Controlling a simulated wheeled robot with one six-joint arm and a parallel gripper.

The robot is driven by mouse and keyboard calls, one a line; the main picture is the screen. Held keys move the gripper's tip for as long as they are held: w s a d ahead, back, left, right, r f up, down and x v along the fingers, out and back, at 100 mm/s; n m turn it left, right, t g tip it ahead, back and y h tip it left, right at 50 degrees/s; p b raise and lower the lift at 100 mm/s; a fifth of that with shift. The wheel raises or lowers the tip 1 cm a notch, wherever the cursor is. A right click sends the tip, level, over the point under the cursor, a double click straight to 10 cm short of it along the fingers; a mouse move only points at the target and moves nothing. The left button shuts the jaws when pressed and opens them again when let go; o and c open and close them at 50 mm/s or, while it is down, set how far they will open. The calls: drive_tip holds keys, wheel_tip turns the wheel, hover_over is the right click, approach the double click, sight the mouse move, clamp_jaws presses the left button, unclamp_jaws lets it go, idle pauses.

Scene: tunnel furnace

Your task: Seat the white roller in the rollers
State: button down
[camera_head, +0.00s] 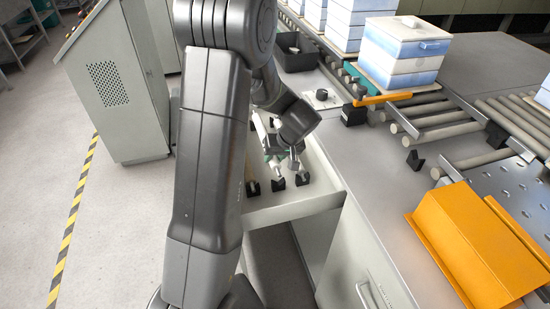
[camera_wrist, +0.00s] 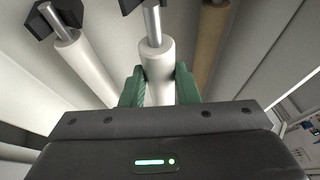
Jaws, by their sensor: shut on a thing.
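My gripper (camera_head: 272,148) is over the open drawer (camera_head: 300,208). In the wrist view its two green fingers (camera_wrist: 158,74) are shut around a white roller (camera_wrist: 156,58) with a metal shaft end. That shaft end is close to a black holder (camera_wrist: 130,4); I cannot tell whether the roller is still resting in it. Another white roller (camera_wrist: 85,66) lies to its left and a tan roller (camera_wrist: 211,36) to its right. The conveyor's rollers (camera_head: 440,119) are to the right, with a gap beside a black bracket (camera_head: 415,160). My arm hides part of the drawer.
White-and-blue boxes (camera_head: 405,52) stand on the conveyor at the back. An orange cover (camera_head: 470,245) sits on the bench at front right. A black bin (camera_head: 296,55) is behind my gripper. A grey cabinet (camera_head: 112,85) stands left; the floor before it is clear.

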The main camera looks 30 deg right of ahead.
drive_tip(key=shift+r+p, duration=1.05)
drive_tip(key=shift+r, duration=1.35)
